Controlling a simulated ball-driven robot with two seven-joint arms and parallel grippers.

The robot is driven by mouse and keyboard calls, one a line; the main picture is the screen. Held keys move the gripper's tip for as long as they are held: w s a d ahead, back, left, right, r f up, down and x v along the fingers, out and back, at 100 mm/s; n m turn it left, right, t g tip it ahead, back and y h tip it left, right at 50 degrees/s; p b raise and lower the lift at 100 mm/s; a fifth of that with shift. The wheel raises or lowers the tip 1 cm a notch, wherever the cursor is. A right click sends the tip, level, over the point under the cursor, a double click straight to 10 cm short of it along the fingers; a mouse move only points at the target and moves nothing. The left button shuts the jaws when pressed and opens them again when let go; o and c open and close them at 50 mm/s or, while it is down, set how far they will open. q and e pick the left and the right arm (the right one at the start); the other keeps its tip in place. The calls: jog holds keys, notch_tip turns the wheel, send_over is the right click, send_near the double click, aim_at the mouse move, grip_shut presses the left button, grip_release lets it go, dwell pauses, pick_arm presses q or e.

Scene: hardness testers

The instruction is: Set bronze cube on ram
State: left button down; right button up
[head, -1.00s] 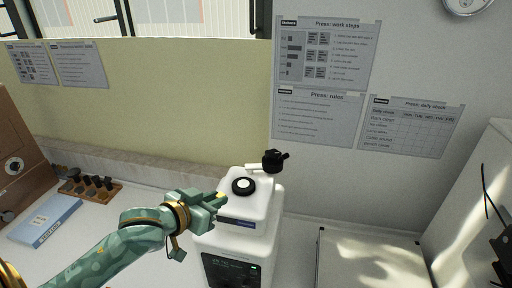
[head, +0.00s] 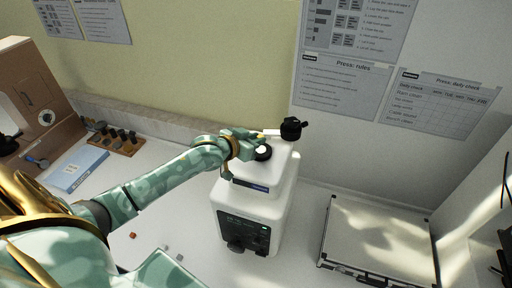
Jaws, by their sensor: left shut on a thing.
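The white press (head: 255,200) stands on the bench, with a ram (head: 263,152) on top that shows as a white disc in a black ring. My left gripper (head: 257,137) reaches in from the left and is shut on a small yellowish block, which I take as the bronze cube (head: 261,136). The fingers hide most of the cube. The gripper sits at the ram's upper left edge in the picture and covers part of it. I cannot tell whether the cube touches the ram. My right gripper is out of view.
A black knob (head: 292,128) on a white lever sticks up behind the ram. A reddish-brown cube (head: 132,235) and a grey cube (head: 180,257) lie on the bench.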

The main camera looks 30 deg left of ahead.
pick_arm(q)
jog(key=shift+w+f, duration=0.15)
jog(key=shift+f, duration=0.8)
jog(key=shift+w+f, duration=0.1)
jog(key=shift+f, duration=0.8)
jog(key=c, duration=1.3)
grip_release()
jog(key=shift+f, duration=0.1)
jog(key=shift+c, duration=0.2)
jog(key=v, duration=1.2)
